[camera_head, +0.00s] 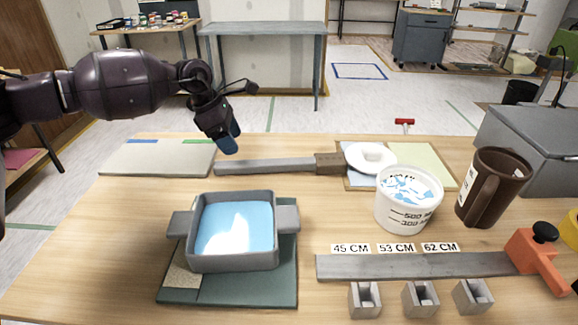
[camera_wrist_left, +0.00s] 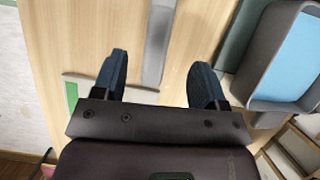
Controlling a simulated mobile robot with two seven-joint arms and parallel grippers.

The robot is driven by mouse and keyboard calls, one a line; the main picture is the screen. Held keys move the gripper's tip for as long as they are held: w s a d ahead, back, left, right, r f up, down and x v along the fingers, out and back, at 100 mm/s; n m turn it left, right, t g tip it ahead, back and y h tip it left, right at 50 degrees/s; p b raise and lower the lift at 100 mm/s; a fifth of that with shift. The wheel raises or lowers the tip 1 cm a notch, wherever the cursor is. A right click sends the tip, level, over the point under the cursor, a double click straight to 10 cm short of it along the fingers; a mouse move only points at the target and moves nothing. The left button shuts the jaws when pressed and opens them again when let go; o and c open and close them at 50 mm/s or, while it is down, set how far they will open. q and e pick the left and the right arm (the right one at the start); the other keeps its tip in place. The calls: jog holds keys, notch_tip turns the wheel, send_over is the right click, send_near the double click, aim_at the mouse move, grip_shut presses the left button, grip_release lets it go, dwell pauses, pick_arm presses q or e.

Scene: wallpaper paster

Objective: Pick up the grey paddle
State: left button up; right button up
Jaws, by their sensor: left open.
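The grey paddle (camera_head: 265,167) lies flat on the table, a long grey bar with a brown block (camera_head: 329,164) at its right end. My left gripper (camera_head: 229,145) hangs above the table near the paddle's left end, apart from it. In the left wrist view, my left gripper (camera_wrist_left: 157,72) is open and empty, with its dark blue fingertips spread. The paddle's grey bar (camera_wrist_left: 160,40) shows in the gap between them, beyond the fingers. My right gripper is in neither view.
A grey tray (camera_head: 289,217) with blue liquid stands on a green mat (camera_head: 285,285) in front of the paddle. A white measuring bucket (camera_head: 407,210) and a brown jug (camera_head: 493,188) stand to the right. A pale board (camera_head: 160,158) lies left of the paddle.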

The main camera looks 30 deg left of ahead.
aim_at(248, 162)
pick_arm(q)
jog(key=b+x, duration=0.2)
jog(key=x, duration=0.6)
jog(key=shift+w+d+f, duration=0.1)
jog(key=shift+w+f, duration=0.05)
jog(key=shift+f, duration=0.15)
jog(key=shift+r, duration=0.2)
jog(key=c, duration=1)
